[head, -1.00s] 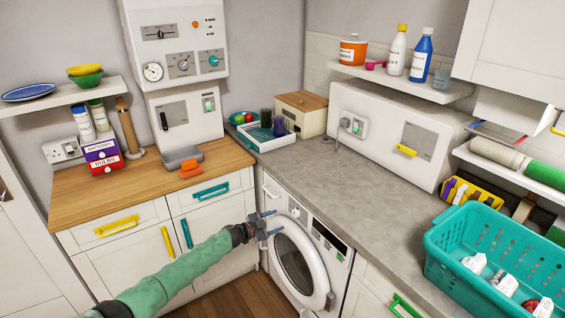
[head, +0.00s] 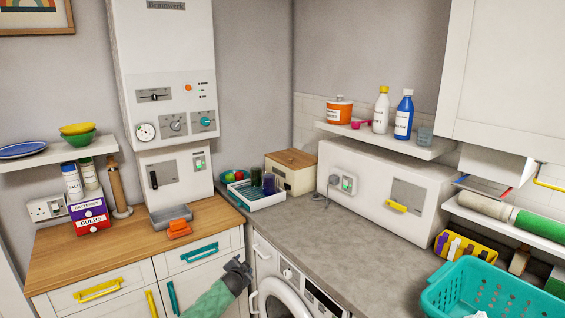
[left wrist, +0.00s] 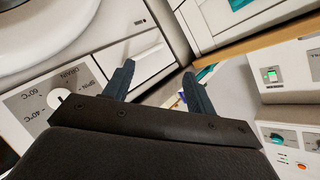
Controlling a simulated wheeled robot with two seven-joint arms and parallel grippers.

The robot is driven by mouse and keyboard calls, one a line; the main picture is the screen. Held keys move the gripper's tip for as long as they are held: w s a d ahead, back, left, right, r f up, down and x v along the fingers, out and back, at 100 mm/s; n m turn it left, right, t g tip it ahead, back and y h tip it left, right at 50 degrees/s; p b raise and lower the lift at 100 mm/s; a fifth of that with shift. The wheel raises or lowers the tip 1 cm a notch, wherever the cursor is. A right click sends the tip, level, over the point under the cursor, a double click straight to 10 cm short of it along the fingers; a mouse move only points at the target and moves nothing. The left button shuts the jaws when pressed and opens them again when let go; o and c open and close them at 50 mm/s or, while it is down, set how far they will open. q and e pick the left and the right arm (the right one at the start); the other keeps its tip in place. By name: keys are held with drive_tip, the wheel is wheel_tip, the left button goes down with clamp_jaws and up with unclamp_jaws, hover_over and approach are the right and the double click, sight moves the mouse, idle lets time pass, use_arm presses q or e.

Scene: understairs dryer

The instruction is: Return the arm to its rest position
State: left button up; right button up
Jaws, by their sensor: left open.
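My left arm, in a green sleeve, comes in from the bottom edge of the head view. Its dark left gripper (head: 240,268) is in front of the white cabinet, just left of the washer-like machine (head: 285,290) with the round door. In the left wrist view the two fingers of the gripper (left wrist: 158,75) stand apart with nothing between them. The machine's control panel with a dial (left wrist: 62,98) shows beyond the fingers at the left. My right gripper is not in view.
A wooden worktop (head: 110,255) with a grey tray and orange item is above the gripper. A grey counter (head: 350,245) runs right to a teal basket (head: 485,290). Cabinet handles, yellow (head: 97,291) and teal (head: 199,253), stick out nearby.

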use_arm(q)
drive_tip(key=s+a+f+n+g, duration=0.1)
drive_tip(key=s+f+n+g, duration=0.25)
drive_tip(key=s+f, duration=1.2)
drive_tip(key=s+a+f+n+g, duration=0.2)
drive_tip(key=s+f+n+g, duration=0.15)
drive_tip(key=s+f, duration=1.25)
drive_tip(key=s+f+g, duration=0.1)
drive_tip(key=s+f, duration=0.3)
drive_tip(key=s, duration=0.9)
drive_tip(key=s+f+g, duration=0.2)
drive_tip(key=s+f, duration=0.3)
drive_tip(key=s, duration=0.9)
drive_tip(key=s+f+g, duration=0.2)
drive_tip(key=s+f, duration=0.3)
drive_tip(key=s, duration=0.9)
drive_tip(key=shift+s+n+y, duration=0.25)
drive_tip(key=shift+n+y, duration=0.05)
drive_tip(key=shift+n, duration=0.1)
drive_tip(key=shift+w, duration=0.1)
